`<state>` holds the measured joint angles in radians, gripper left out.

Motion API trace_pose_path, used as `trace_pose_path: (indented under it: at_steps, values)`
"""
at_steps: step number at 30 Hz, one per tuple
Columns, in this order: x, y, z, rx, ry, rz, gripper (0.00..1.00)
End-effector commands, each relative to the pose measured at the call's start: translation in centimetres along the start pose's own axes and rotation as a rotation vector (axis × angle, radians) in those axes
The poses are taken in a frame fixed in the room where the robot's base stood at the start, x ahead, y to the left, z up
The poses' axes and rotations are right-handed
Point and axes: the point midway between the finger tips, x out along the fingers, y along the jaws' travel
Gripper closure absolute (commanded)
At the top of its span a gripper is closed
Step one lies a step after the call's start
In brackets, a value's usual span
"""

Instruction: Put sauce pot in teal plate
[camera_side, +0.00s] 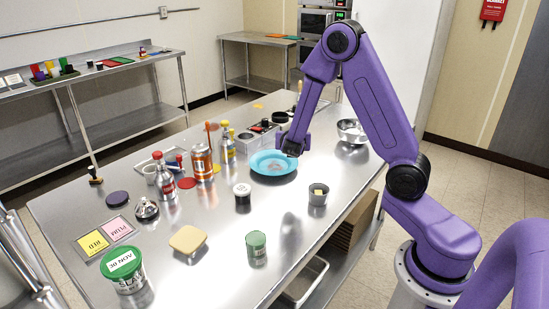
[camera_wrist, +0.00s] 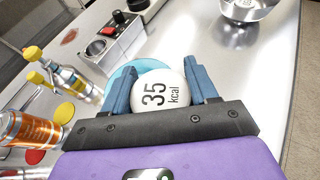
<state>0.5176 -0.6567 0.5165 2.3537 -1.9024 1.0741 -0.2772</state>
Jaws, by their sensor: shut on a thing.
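The teal plate (camera_side: 262,171) lies flat on the steel table; part of it also shows in the wrist view (camera_wrist: 120,72). My gripper (camera_side: 291,152) is over the right part of the plate in the side view. In the wrist view my gripper (camera_wrist: 160,88) has its two blue fingers on either side of a round pot with a white top marked "35 kcal" (camera_wrist: 158,92), which I take for the sauce pot. It is shut on this pot. The pot cannot be made out clearly in the side view, and whether its base touches the plate is hidden.
A dark jar with a pale lid (camera_side: 242,196) and a grey cup (camera_side: 318,194) stand in front of the plate. Bottles (camera_side: 228,146) and an orange can (camera_side: 202,162) stand to its left. A metal bowl (camera_side: 351,131) is at the right. Steel is bare between plate and bowl.

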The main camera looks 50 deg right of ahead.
Motion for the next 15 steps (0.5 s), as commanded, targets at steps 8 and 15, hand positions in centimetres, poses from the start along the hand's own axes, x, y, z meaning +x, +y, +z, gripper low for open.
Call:
trace_pose_path:
  at_steps: [8,15]
  values:
    - [5.4,3.2,-0.6,0.001,0.000,-0.003,0.73]
    - [9.1,5.1,-2.6,-0.001,0.001,-0.003,0.73]
